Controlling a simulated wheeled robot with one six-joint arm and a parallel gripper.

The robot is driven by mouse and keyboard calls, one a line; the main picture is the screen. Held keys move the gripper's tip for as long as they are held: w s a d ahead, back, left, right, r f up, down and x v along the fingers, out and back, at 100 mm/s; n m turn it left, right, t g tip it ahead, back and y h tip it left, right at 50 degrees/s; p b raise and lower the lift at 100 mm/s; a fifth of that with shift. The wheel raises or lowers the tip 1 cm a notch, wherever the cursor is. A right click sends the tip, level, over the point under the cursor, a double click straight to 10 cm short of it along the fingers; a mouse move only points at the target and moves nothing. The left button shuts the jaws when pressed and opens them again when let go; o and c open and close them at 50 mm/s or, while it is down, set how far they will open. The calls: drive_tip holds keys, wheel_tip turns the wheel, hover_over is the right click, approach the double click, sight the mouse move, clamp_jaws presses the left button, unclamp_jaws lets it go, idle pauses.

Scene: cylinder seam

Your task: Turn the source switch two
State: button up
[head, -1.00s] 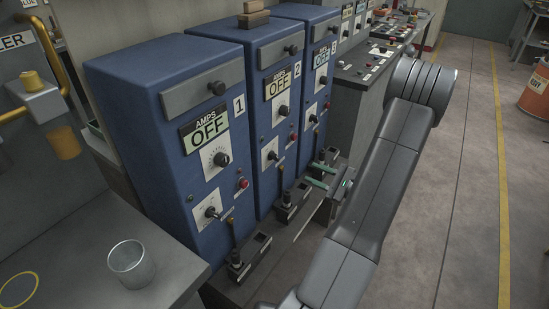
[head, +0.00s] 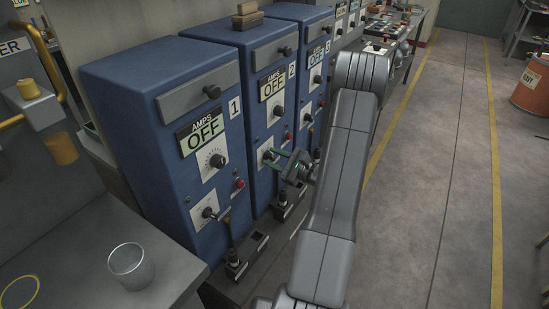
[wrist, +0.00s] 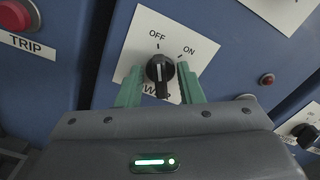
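The source switch two (wrist: 160,70) is a black knob on a white plate marked OFF and ON, in the middle of the wrist view. A small white mark at the knob's top is on the OFF side. The knob sits low on the front of blue cabinet 2 (head: 252,105), whose display (head: 272,86) reads OFF. My gripper (wrist: 159,84) is open, with one green finger on each side of the knob. Gaps show between fingers and knob, so I see no firm hold. In the head view my gripper (head: 277,160) is at cabinet 2's front.
Cabinet 1 (head: 150,130) stands to the left and cabinet 3 (head: 311,75) to the right; their displays read OFF. A red TRIP button (wrist: 14,16) is at the wrist view's upper left.

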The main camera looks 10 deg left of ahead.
clamp_jaws()
drive_tip(key=shift+m, duration=0.4)
drive_tip(key=m+p, duration=0.2)
drive_tip(key=m, duration=0.9)
drive_tip(key=shift+w+p, duration=0.15)
drive_tip(key=shift+p, duration=0.15)
idle(0.3)
unclamp_jaws()
